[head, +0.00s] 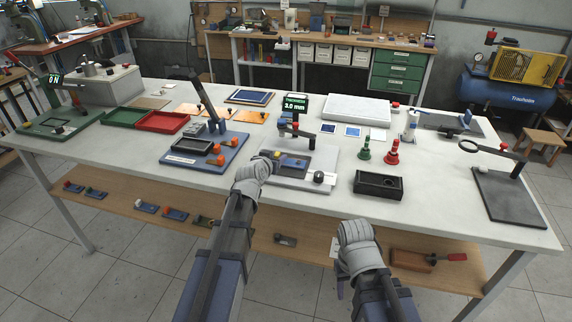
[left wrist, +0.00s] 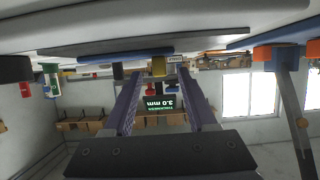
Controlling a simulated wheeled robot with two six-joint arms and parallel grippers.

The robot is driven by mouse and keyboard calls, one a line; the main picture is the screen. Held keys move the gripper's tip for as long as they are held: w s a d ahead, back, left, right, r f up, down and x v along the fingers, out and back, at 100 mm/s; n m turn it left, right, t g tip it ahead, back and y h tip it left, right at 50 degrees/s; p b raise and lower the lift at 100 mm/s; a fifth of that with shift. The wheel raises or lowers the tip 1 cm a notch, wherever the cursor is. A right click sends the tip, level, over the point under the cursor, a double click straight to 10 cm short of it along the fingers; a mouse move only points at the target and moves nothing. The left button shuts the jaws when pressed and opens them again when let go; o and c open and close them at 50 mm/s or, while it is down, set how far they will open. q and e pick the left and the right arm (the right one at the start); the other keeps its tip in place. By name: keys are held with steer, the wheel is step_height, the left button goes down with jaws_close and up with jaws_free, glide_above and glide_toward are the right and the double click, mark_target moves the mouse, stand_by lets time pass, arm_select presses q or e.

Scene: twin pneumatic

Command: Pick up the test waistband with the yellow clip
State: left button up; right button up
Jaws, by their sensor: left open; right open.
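My right gripper (head: 356,228) is open and empty in front of the table edge, below the black box.
The gauge display (head: 295,103) reads 3.0 mm. A black box (head: 379,186), green (head: 364,150) and red (head: 392,152) bell-shaped pieces and a magnifier stand (head: 510,195) are to the right. A blue fixture (head: 205,150) is left. Several small clip pieces lie on the lower shelf (head: 120,195).

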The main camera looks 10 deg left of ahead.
arm_select(q)
steer(key=shift+x, duration=1.15)
steer(key=shift+c, duration=0.4)
jaws_close()
